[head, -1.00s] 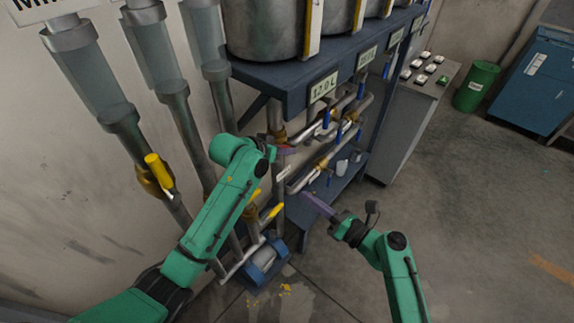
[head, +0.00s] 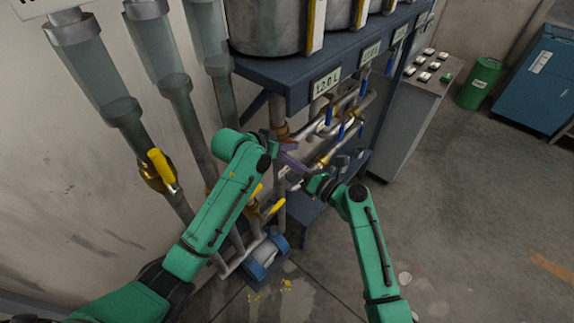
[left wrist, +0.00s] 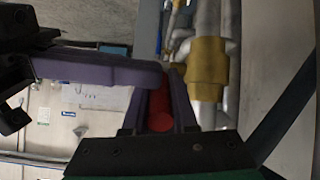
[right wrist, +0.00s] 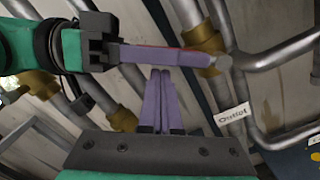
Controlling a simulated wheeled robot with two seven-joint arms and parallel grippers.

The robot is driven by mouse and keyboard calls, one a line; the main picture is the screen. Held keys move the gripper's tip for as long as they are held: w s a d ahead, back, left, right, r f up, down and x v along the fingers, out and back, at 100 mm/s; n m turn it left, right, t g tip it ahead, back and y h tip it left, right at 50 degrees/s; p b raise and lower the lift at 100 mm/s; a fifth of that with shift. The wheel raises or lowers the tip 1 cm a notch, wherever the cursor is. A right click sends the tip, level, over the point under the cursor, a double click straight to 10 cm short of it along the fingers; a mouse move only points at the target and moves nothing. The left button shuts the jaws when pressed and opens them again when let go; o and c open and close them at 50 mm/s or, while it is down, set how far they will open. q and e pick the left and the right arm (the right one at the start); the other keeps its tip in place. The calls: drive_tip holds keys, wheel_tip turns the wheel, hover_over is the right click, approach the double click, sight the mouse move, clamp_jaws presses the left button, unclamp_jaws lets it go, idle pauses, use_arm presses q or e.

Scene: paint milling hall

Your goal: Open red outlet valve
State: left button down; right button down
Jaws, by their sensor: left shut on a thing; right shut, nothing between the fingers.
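The red outlet valve handle (left wrist: 160,108) shows in the left wrist view between the purple fingers of my left gripper (left wrist: 160,90), which is shut on it. In the right wrist view only a thin red strip of the handle (right wrist: 155,46) shows along the left gripper's finger. A brass valve body (left wrist: 208,68) is beside it on a grey pipe. My right gripper (right wrist: 160,75) is shut and empty, its tips close to the left gripper's finger. In the head view both grippers meet by the pipes, and the handle is mostly hidden.
An "Outlet" label (right wrist: 232,114) hangs near the pipes. Blue-handled valves (head: 340,130) sit under the blue tank shelf (head: 300,85). Yellow-handled valves (head: 160,166) are on the left pipes. A blue pump (head: 265,258) stands low.

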use_arm(q)
drive_tip(key=shift+r, duration=0.1)
use_arm(e)
drive_tip(key=shift+w+d+r, duration=0.15)
drive_tip(key=shift+w+r, duration=0.2)
drive_tip(key=shift+r, duration=0.35)
use_arm(q)
drive_tip(key=c, duration=0.7)
unclamp_jaws()
drive_tip(key=shift+s, duration=0.1)
